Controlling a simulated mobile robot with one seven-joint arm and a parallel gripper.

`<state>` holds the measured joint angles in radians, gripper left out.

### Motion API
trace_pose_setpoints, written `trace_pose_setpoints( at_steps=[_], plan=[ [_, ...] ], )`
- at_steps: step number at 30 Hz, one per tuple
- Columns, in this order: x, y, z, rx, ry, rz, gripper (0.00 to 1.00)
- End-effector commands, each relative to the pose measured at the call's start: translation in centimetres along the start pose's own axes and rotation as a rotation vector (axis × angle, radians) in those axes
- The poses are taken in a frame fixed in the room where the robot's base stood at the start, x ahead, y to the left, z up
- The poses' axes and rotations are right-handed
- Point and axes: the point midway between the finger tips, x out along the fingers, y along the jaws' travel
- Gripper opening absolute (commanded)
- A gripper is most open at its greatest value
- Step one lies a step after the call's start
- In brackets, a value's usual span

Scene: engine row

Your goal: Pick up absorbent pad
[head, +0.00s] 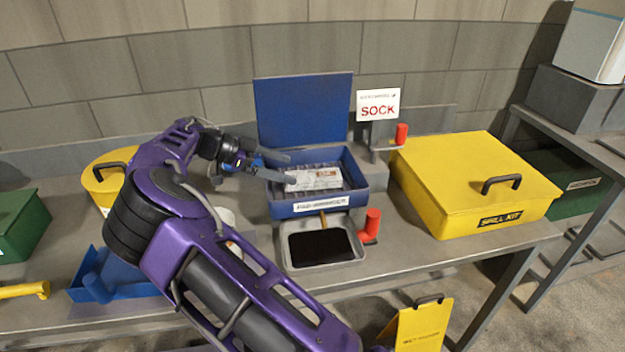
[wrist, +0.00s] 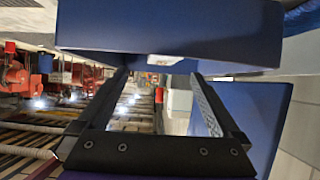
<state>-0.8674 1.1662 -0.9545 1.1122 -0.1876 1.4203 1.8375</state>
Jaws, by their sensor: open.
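An open blue box (head: 325,207) with a raised lid stands on the bench, with a white label on its front. A flat white packet with print, which looks like the absorbent pad (head: 313,179), lies in it. My gripper (head: 291,169) is open, its two fingers reaching from the left over the box's left side, close to the pad's left end. I cannot tell whether they touch it. In the wrist view my gripper (wrist: 160,74) has empty space between its fingers. The blue box (wrist: 100,29) fills the top there, with a small white patch at its edge.
A grey tray with dark liquid (head: 320,246) sits in front of the box, beside a red-topped object (head: 372,223). A yellow spill kit (head: 475,185) stands to the right. A SOCK sign (head: 378,104) stands behind. A blue tray (head: 115,278) and yellow container (head: 103,180) are to the left.

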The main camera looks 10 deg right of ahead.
Motion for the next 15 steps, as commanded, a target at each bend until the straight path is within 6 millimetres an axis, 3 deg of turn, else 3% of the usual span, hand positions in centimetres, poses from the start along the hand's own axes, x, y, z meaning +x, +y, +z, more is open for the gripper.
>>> trace_pose_setpoints(
  at_steps=[3, 11, 15],
  plan=[
    [2.1, 0.0, 0.0, 0.0, 0.0, 0.002, 1.0],
    [4.1, -0.1, -0.1, 0.002, -0.001, 0.0, 1.0],
    [6.2, -0.5, -0.1, 0.001, 0.0, 0.002, 1.0]
  ],
)
